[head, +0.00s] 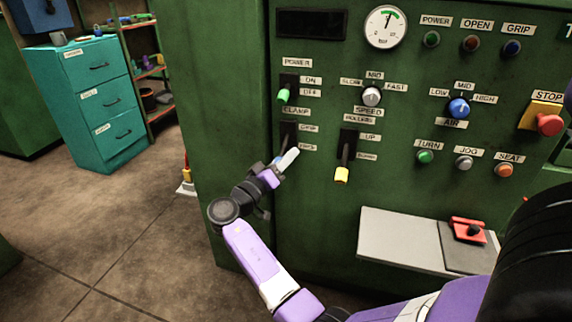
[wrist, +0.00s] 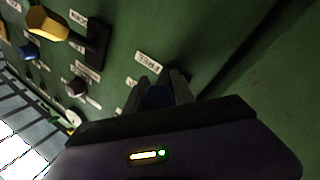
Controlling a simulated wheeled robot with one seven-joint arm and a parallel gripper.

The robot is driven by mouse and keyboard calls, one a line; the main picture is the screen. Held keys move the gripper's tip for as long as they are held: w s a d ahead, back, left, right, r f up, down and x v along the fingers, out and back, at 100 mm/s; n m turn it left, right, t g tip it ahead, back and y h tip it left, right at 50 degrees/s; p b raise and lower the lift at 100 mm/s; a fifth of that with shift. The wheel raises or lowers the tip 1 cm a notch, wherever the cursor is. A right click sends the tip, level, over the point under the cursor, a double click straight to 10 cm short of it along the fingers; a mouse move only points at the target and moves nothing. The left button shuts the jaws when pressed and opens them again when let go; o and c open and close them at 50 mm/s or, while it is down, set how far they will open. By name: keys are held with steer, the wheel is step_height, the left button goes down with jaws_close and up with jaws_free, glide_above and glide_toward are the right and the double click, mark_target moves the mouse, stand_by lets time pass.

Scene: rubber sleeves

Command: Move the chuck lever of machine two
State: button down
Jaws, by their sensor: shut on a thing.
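The clamp lever (head: 277,160) has a blue knob and sits in a dark slot on the green machine panel. Its slot carries a CLAMP label above and two small labels at its right. My gripper (head: 283,165) is at the lower end of this slot, shut on the blue knob, which the fingers and wrist mostly hide in the head view. In the wrist view the blue knob (wrist: 157,97) shows between the two grey fingers, close to the panel. The lever appears to point down.
Right of it is a yellow-tipped lever (head: 342,174). The green-tipped power switch (head: 284,95) is above. A grey shelf (head: 400,236) with a red device (head: 468,230) juts out at lower right. A teal drawer cabinet (head: 95,100) stands at left; open floor lies before it.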

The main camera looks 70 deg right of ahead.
steer(key=shift+w+f, duration=0.1)
steer(key=shift+f, duration=0.05)
steer(key=c, duration=1.1)
jaws_free()
steer(key=shift+o, duration=0.2)
steer(key=v, duration=0.7)
steer(key=shift+a+p, duration=0.35)
steer(key=shift+a, duration=0.05)
